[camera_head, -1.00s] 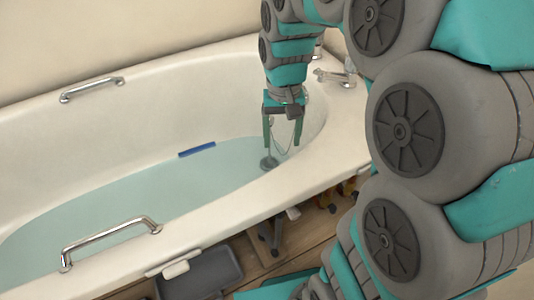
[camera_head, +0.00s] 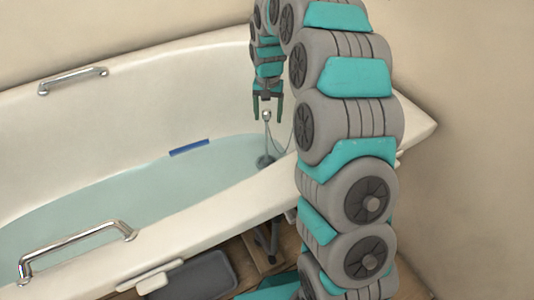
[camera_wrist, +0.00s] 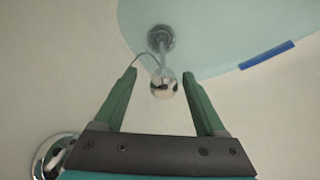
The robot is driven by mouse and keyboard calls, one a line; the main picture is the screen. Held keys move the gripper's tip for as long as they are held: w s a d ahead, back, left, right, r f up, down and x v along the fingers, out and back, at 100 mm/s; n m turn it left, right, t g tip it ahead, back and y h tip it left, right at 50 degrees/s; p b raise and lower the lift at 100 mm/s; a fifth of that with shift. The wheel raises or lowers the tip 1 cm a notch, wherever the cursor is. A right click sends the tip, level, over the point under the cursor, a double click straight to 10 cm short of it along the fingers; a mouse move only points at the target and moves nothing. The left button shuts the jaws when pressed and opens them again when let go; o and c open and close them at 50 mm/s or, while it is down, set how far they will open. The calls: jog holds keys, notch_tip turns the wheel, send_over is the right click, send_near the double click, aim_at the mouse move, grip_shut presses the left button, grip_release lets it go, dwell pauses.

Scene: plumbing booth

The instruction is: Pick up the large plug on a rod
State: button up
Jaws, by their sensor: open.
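The large plug on a rod is in the bathtub. Its dark round plug (camera_head: 265,161) sits low in the water, and a thin rod rises from it to a shiny ball knob (camera_head: 266,115). In the wrist view the knob (camera_wrist: 162,85) shows between the green fingers, with the plug (camera_wrist: 160,38) beyond it in the water. My gripper (camera_head: 268,111) is open and points down at the knob's height. In the wrist view the gripper (camera_wrist: 160,75) has a gap on both sides of the knob. A thin chain or cord runs from the knob.
The white bathtub (camera_head: 130,100) holds pale blue water. A blue bar (camera_head: 190,148) lies at the water's far edge. Chrome grab handles stand on the near rim (camera_head: 75,243) and far rim (camera_head: 73,79). A round chrome fitting (camera_wrist: 52,158) is close to my gripper's left side.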

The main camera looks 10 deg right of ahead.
send_over(267, 140)
notch_tip(267, 140, down, 6)
jog(key=shift+w, duration=0.25)
grip_shut()
dwell(0.6)
dwell(0.8)
